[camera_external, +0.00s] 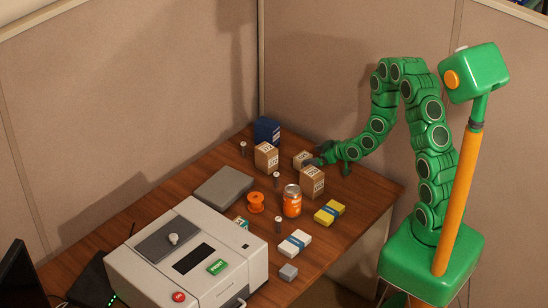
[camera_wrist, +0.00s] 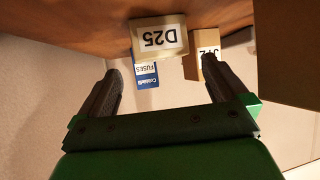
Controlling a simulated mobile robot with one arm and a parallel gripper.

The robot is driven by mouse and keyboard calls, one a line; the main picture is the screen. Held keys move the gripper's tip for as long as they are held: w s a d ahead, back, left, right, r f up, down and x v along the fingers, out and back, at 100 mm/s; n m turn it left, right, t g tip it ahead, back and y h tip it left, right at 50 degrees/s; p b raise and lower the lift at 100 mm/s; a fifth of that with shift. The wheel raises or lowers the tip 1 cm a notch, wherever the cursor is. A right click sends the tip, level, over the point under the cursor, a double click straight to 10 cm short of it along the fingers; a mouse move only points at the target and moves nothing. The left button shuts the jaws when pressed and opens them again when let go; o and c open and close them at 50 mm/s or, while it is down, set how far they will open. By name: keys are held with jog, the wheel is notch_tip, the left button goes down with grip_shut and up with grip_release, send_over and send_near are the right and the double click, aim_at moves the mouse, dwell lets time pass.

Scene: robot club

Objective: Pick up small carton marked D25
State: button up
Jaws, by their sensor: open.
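The small carton marked D25 (camera_wrist: 158,37) is a tan box with a white label, seen upper middle in the wrist view, beyond my fingertips and roughly centred between them. In the external view it appears to be the carton (camera_external: 302,159) just left of my gripper; its marking is too small to read there. My gripper (camera_wrist: 162,68) is open and empty, with a finger on each side of the picture. In the external view my gripper (camera_external: 320,160) is low over the table, close to that carton; contact cannot be told.
A J72 carton (camera_wrist: 203,45) and a blue fuses box (camera_wrist: 145,74) stand behind. Another carton (camera_external: 312,182) is close beside my gripper. An orange jar (camera_external: 292,202), orange spool (camera_external: 256,202), small cylinders and a grey machine (camera_external: 185,260) share the wooden table. Partition walls stand behind.

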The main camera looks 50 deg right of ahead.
aim_at(304, 156)
jog(key=shift+x, duration=4.05)
jog(key=shift+r, duration=0.15)
jog(key=shift+c, duration=0.2)
jog(key=c, duration=0.8)
jog(key=shift+c, duration=0.2)
